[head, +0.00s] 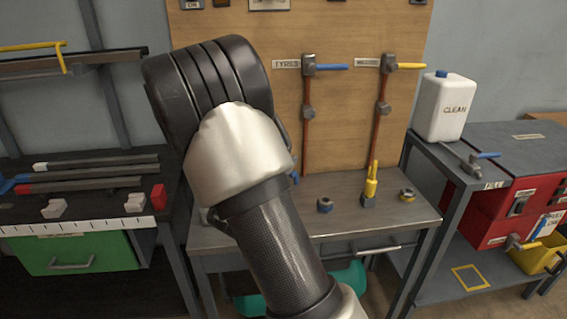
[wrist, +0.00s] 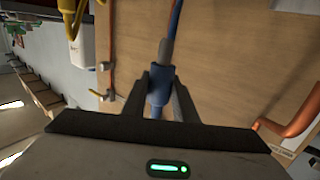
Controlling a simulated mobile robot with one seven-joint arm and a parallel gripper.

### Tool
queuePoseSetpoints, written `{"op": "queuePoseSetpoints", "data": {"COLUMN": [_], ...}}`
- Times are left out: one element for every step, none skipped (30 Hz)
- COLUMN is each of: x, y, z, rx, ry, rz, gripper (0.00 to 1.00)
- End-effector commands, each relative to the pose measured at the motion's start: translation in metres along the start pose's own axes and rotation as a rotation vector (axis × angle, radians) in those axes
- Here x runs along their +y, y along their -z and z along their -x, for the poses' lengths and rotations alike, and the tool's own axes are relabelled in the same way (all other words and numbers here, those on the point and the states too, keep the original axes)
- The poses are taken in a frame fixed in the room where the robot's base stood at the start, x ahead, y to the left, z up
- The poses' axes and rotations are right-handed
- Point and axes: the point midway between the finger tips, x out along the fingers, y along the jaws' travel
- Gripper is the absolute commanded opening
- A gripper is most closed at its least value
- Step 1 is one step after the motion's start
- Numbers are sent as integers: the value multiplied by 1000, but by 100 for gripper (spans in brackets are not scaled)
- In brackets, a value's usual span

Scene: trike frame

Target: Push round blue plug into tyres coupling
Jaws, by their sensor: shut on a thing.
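My gripper (wrist: 160,78) is shut on a round blue plug (wrist: 158,92) in the wrist view. In the head view my own arm hides the gripper and most of the plug. The tyres line (head: 308,67) hangs on the wooden board under the TYRES label, with a blue lever and a copper-red pipe running down to a grey fitting (head: 308,112). I cannot tell whether the plug touches any coupling.
A second line with a yellow lever (head: 409,66) hangs to the right. A yellow plug (head: 371,181) stands upright on the bench (head: 345,220), between two small round holders (head: 325,204) (head: 407,194). A white CLEAN jug (head: 443,106) stands at right. In the wrist view a copper pipe (wrist: 298,122) curves at right.

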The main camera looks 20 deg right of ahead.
Motion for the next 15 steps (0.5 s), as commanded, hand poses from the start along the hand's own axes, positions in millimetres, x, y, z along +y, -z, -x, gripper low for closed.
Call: {"op": "queuePoseSetpoints", "data": {"x": [0,0,0,0,0,0,0,0,0,0,0,0,0,0,0], "y": [4,5,7,8,9,11,12,13,15,16,17,19,20,21,23], "z": [0,0,0,0,0,0,1,1,1,1,1,1,1,1,1], "rx": [1,1,1,1,1,1,0,0,0,0,0,0,0,0,0], "ry": [0,0,0,0,0,0,0,0,0,0,0,0,0,0,0], "rz": [0,0,-1,-1,-1,-1,-1,-1,-1,-1,-1,-1,-1,-1,-1], "gripper": [2,2,2,2,2,2,2,2,2,2,2,2,2,2,2]}}
